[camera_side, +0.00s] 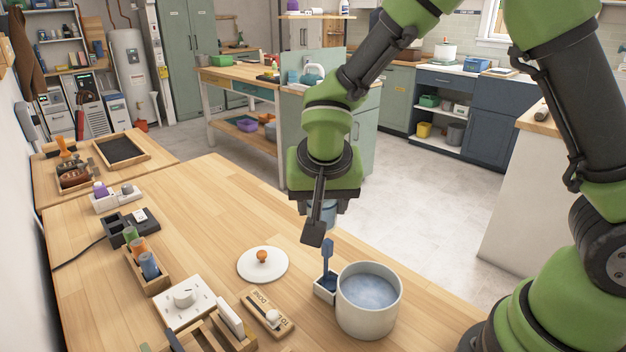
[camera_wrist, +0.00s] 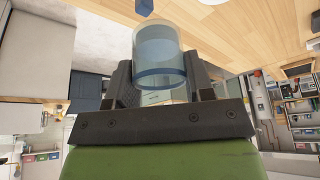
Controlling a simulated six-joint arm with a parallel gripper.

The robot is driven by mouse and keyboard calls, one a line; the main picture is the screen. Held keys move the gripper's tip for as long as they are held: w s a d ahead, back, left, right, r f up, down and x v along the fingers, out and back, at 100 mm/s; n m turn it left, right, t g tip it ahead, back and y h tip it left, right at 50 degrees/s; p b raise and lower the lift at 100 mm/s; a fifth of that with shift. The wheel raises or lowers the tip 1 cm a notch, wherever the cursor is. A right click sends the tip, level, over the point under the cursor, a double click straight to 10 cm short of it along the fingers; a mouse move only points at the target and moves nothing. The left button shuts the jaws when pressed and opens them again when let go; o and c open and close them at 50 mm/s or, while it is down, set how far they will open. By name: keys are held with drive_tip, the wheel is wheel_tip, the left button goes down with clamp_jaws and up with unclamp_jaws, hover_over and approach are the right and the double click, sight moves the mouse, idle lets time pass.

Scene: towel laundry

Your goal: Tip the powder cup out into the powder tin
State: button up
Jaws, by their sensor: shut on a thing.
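My gripper (camera_side: 318,228) points down over the table, a little above and behind the round pale tin (camera_side: 391,308). It is shut on a clear bluish cup (camera_side: 327,213), mostly hidden by the near finger. In the wrist view the cup (camera_wrist: 160,45) sits between the two fingers, with a blue layer inside it; how far it is tilted I cannot tell. The tin stands open on the table, with a pale blue, cloudy fill inside; whether that is powder or liquid I cannot tell. The cup is apart from the tin.
A blue scoop (camera_side: 327,256) stands in a small holder (camera_side: 322,292) against the tin's left side. A white lid with an orange knob (camera_side: 263,264) lies to the left.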

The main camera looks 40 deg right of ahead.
drive_tip(key=s+a+r+m+g+h, duration=0.1)
drive_tip(key=s+m+g+h, duration=0.15)
drive_tip(key=s+m, duration=0.65)
wheel_tip(320, 180, down, 6)
drive_tip(key=n, duration=0.1)
drive_tip(key=shift+s+a+y, duration=0.2)
drive_tip(key=shift+s+y, duration=0.25)
idle(4.3)
